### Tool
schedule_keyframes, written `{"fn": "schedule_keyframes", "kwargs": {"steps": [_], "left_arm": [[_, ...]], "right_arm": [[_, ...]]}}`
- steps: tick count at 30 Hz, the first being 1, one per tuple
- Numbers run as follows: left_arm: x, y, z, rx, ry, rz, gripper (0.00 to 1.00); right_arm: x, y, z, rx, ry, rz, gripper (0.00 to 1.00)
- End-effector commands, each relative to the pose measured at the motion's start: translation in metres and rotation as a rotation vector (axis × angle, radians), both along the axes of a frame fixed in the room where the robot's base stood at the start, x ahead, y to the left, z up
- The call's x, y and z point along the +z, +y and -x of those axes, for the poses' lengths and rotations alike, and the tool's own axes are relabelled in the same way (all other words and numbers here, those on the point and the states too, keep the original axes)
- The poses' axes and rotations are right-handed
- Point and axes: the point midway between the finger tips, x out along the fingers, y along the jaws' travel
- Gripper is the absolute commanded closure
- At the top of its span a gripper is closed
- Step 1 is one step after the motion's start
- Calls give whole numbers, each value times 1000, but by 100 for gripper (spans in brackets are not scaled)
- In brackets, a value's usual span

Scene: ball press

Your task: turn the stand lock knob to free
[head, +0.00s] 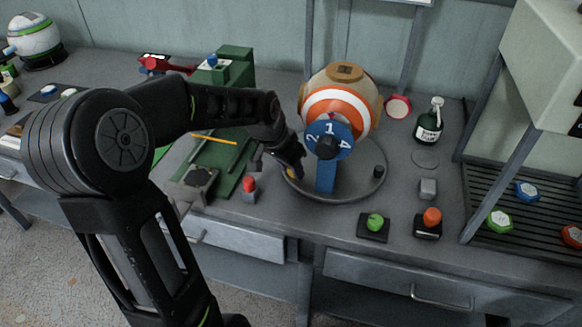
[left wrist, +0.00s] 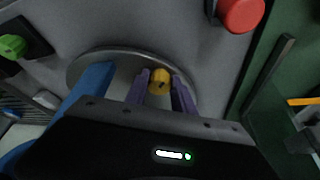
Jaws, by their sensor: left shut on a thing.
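The stand is a round grey plate (head: 345,185) on the bench, with a blue post (head: 325,178) and a blue numbered dial (head: 342,149) in front of an orange, white and tan ball (head: 338,92). The lock knob is a small yellow knob (left wrist: 159,86) at the plate's edge, seen in the left wrist view. My left gripper (head: 293,170) is at the plate's left edge, and in the left wrist view its purple fingers (left wrist: 160,77) are shut on the knob, one on each side. In the head view the gripper mostly hides the knob. My right gripper is not in view.
A red button (head: 249,184) stands just left of my gripper, by a green press (head: 220,150). Green (head: 375,222) and orange (head: 431,217) buttons sit at the front edge. A dark bottle (head: 429,124) stands at the back right.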

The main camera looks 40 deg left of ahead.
Motion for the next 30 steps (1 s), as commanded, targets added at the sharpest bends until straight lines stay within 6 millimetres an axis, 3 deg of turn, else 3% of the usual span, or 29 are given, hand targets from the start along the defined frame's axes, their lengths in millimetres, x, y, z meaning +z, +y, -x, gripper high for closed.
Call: {"fn": "schedule_keyframes", "kwargs": {"steps": [5,6,13,23,30], "left_arm": [[1,0,0,0,0,-1,100],[1,0,0,-1,0,0,68],[0,0,0,-1,0,0,49],[2,0,1,-2,0,-1,48],[29,2,11,1,-4,-1,48]], "right_arm": [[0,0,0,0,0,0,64],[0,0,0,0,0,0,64],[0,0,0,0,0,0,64],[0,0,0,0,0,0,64],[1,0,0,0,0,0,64]]}}
